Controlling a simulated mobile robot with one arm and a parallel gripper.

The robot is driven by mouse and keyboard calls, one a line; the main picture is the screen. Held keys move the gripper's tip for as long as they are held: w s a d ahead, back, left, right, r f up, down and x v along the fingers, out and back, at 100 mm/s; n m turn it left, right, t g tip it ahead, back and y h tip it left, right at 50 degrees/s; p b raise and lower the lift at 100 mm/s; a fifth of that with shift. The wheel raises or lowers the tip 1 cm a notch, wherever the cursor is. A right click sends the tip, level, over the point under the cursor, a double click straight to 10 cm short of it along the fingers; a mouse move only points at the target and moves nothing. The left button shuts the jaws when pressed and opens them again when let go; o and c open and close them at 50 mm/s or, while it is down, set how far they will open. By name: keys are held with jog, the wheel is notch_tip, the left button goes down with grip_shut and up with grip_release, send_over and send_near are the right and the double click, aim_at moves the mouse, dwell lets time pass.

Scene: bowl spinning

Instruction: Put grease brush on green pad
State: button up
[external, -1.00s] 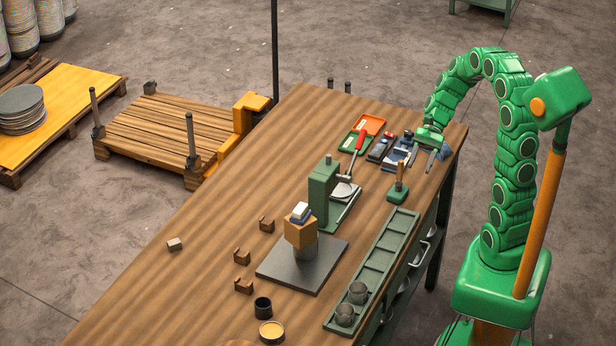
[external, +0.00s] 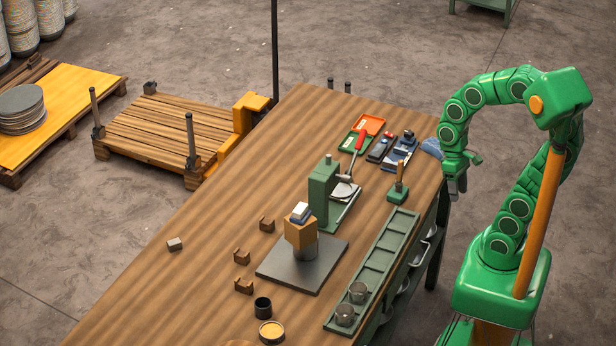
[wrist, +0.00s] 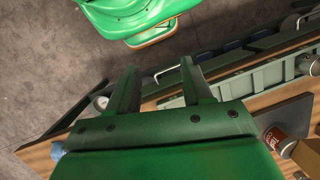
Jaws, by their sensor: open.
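A wooden-handled tool (external: 398,172) stands upright in a green block (external: 398,195) near the table's right edge. It may be the grease brush, but its bristles cannot be made out. A flat green pad (external: 348,144) lies at the far end of the table, beside an orange one. My gripper (external: 457,188) hangs just off the table's right edge, to the right of the wooden-handled tool. In the wrist view my gripper (wrist: 157,77) is open, with nothing between its fingers.
Dark and blue tools (external: 393,150) and a blue cloth (external: 432,148) lie at the far right. A green press (external: 323,195) stands mid-table. A green compartment tray (external: 372,265) runs along the right edge. The table's left side is mostly clear.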

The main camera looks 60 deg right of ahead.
jog(key=shift+s+d+r+n+t+h, duration=0.3)
jog(key=shift+s+n+h, duration=0.15)
jog(key=shift+n, duration=0.1)
jog(key=shift+s+d+r+n+t+h, duration=0.3)
jog(key=shift+s+n+h, duration=0.1)
jog(key=shift+n, duration=0.15)
jog(key=shift+f, duration=0.1)
dwell(0.5)
